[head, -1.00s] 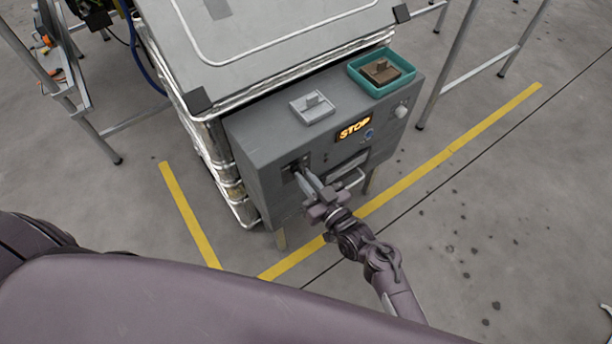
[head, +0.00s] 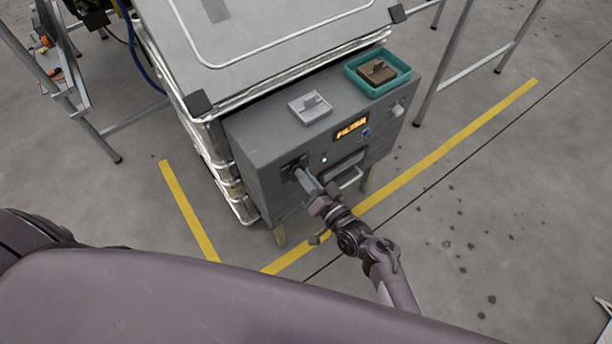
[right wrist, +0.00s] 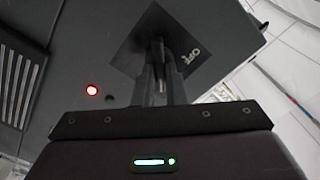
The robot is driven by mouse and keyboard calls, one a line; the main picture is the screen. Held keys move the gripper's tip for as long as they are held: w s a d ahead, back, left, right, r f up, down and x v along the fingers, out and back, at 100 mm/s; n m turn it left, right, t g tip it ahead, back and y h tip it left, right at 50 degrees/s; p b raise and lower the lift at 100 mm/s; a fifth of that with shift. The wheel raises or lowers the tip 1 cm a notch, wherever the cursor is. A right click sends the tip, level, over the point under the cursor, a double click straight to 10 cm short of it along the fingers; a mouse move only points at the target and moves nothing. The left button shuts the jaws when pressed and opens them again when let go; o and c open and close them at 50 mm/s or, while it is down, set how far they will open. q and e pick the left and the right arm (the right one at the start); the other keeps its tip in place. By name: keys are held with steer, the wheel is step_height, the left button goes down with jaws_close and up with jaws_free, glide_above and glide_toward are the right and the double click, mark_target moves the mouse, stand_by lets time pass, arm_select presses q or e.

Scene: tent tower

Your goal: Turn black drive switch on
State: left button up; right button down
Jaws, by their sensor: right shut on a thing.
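My right gripper (head: 301,175) is at the left part of the front of a grey control box (head: 262,150). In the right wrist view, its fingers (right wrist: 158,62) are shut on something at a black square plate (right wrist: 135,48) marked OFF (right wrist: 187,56). The fingers hide the part they hold, apparently the black drive switch, so its setting cannot be read. The plate looks tilted in this view. A red lamp (head: 324,160) glows right of the gripper in the head view, and also shows in the right wrist view (right wrist: 92,90). My left gripper is not in view.
An amber display (head: 351,127) is lit, its text unclear. A handle (head: 350,178) sticks out right of my gripper. A light grey switch block (head: 310,107) and a teal tray (head: 405,80) holding a brown block (head: 377,71) stand on the box. Yellow lines (head: 440,151) mark the floor.

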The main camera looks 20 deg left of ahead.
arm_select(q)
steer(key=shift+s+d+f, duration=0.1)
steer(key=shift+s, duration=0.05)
arm_select(e)
steer(key=c, duration=1.5)
jaws_free()
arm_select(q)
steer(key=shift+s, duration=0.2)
